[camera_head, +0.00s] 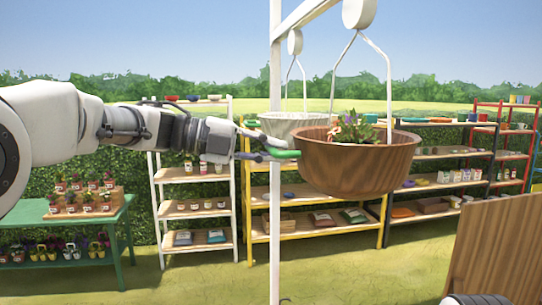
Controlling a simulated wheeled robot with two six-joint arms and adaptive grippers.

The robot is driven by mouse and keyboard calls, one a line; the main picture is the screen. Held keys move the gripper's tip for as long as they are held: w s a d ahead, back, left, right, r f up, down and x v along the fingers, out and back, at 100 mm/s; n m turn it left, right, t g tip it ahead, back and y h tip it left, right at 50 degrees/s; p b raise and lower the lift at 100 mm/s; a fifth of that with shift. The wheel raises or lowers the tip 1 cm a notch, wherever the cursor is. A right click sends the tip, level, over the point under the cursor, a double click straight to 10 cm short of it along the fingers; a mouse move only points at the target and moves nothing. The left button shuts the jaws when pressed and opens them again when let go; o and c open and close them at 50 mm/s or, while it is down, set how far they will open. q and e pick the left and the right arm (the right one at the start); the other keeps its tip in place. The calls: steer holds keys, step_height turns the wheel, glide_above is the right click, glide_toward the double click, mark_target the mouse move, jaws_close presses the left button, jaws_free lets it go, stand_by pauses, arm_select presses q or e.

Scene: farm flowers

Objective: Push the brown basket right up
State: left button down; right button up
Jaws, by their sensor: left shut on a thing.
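The brown basket (360,165) is a round wood-coloured bowl hanging by white rods from a white frame. Small flowers and leaves show over its rim. My left gripper (284,148) comes in from the left and meets the basket's left side, just below the rim. Its jaws are shut there, with a green piece at the fingertips; the exact contact is too small to make out. A whitish basket (290,119) hangs behind, partly hidden by the brown one.
The frame's white post (275,230) stands beside my left gripper. A green table (95,222) with potted flowers is at the left. White (155,200), yellow and red shelves hold pots and packets behind. A brown board (497,250) stands at lower right. Grass is open in front.

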arm_select(q)
steer(key=shift+r, duration=0.45)
steer(key=c, duration=1.2)
jaws_free()
steer(key=shift+f, duration=0.1)
steer(key=v, duration=1.2)
steer(key=shift+f, duration=0.1)
steer(key=shift+w, duration=0.1)
